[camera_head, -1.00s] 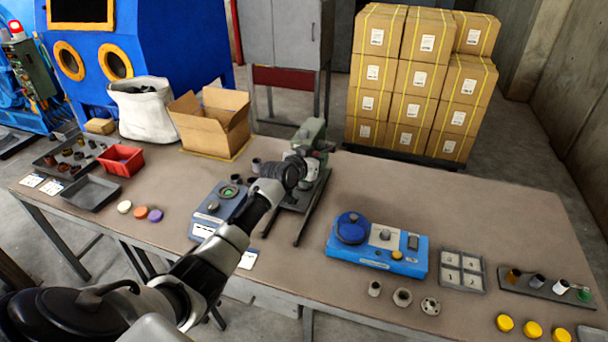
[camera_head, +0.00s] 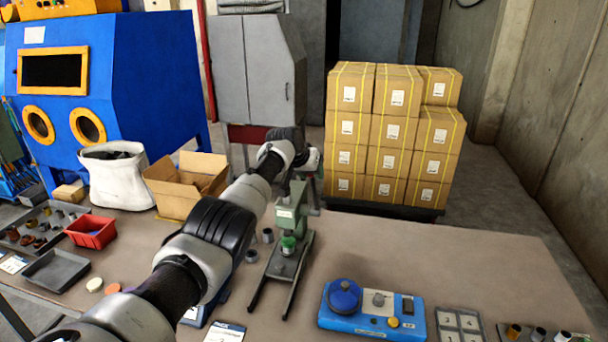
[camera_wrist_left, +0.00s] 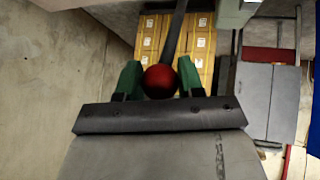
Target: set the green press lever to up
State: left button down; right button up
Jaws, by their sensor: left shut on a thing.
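The green press (camera_head: 291,214) stands on the table on a dark base with two legs, and a green part (camera_head: 288,243) sits low on it. My left arm reaches across the view to the press. In the left wrist view, my left gripper (camera_wrist_left: 160,76) is shut on the lever's round red knob (camera_wrist_left: 160,82), with one green fingertip on each side. The dark lever rod (camera_wrist_left: 175,35) runs from the knob to the top of that view. In the head view, my wrist is level with the press's top and hides the knob and most of the lever. My right gripper is not shown.
A blue device (camera_head: 371,312) stands right of the press. Small dark cylinders (camera_head: 252,256) stand close on its left. An open cardboard box (camera_head: 186,184), a white sack (camera_head: 115,175) and a red bin (camera_head: 91,231) are on the left. The table behind the blue device is clear.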

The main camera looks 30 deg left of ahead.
pick_arm(q)
jog(key=shift+w+a+r, duration=0.1)
jog(key=shift+w+r, duration=0.2)
jog(key=shift+r, duration=0.05)
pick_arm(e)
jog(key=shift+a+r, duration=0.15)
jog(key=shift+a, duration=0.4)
pick_arm(q)
jog(key=shift+r, duration=0.1)
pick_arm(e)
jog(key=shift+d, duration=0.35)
pick_arm(q)
jog(key=c, duration=0.9)
grip_release()
jog(key=shift+w, duration=0.1)
jog(key=shift+o, duration=0.9)
jog(key=shift+w+f, duration=0.1)
jog(key=shift+f, duration=0.2)
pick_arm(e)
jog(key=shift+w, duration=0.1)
